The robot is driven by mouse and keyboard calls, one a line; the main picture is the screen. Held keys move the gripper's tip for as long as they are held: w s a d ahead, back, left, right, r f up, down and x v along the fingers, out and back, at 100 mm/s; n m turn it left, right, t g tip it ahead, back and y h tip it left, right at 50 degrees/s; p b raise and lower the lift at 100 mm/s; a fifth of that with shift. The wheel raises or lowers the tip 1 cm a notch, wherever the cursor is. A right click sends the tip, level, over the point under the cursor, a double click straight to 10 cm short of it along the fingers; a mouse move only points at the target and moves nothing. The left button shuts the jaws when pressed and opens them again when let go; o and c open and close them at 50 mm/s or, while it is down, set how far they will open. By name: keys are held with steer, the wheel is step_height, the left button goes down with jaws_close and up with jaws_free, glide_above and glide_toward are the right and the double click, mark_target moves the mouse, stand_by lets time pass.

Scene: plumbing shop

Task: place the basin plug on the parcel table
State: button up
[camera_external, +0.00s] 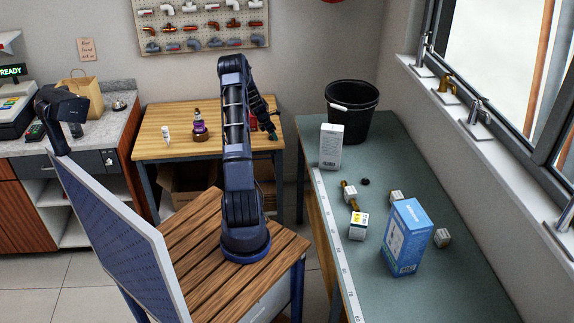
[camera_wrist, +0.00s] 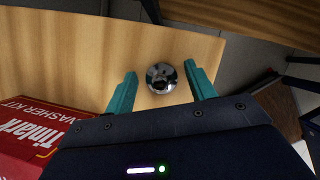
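A round, shiny chrome piece (camera_wrist: 161,78), which looks like the basin plug, sits on the light wooden table (camera_wrist: 60,45) near its edge. My gripper (camera_wrist: 160,76) is open, with one teal finger on each side of it and a visible gap to each. In the external view my gripper (camera_external: 272,136) is low over the right side of the wooden table (camera_external: 160,148); the chrome piece cannot be made out there. A small black disc (camera_external: 365,181) lies on the green-topped table (camera_external: 440,290) at the right. No label shows which table is the parcel table.
A red washer kit box (camera_wrist: 40,135) stands close to my gripper's left. A purple bottle (camera_external: 199,124) and a white tube (camera_external: 166,134) stand on the wooden table. The green top holds a blue box (camera_external: 407,237), a white carton (camera_external: 331,146), a black bucket (camera_external: 352,110) and small fittings.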

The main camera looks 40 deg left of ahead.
steer(key=shift+r, duration=0.15)
steer(key=v, duration=1.2)
steer(key=s+d+r+m, duration=0.4)
steer(key=d+r+m, duration=0.1)
steer(key=d+r, duration=0.35)
steer(key=s+d+r+m, duration=0.3)
steer(key=d+r+m, duration=0.3)
steer(key=d, duration=0.4)
steer(key=s+d+r+m, duration=0.4)
steer(key=d+r, duration=0.5)
steer(key=s+d+r+m, duration=0.1)
steer(key=s+d+m, duration=0.4)
steer(key=s, duration=0.4)
steer(key=s+d+r+m+y, duration=0.1)
steer(key=s+d+m, duration=0.5)
steer(key=s, duration=0.4)
steer(key=s+d+r+m, duration=0.2)
steer(key=s+d+m, duration=0.3)
steer(key=s, duration=0.4)
steer(key=shift+s+d+t+y, duration=0.2)
steer(key=shift+s+t+y, duration=0.1)
steer(key=shift+y, duration=0.1)
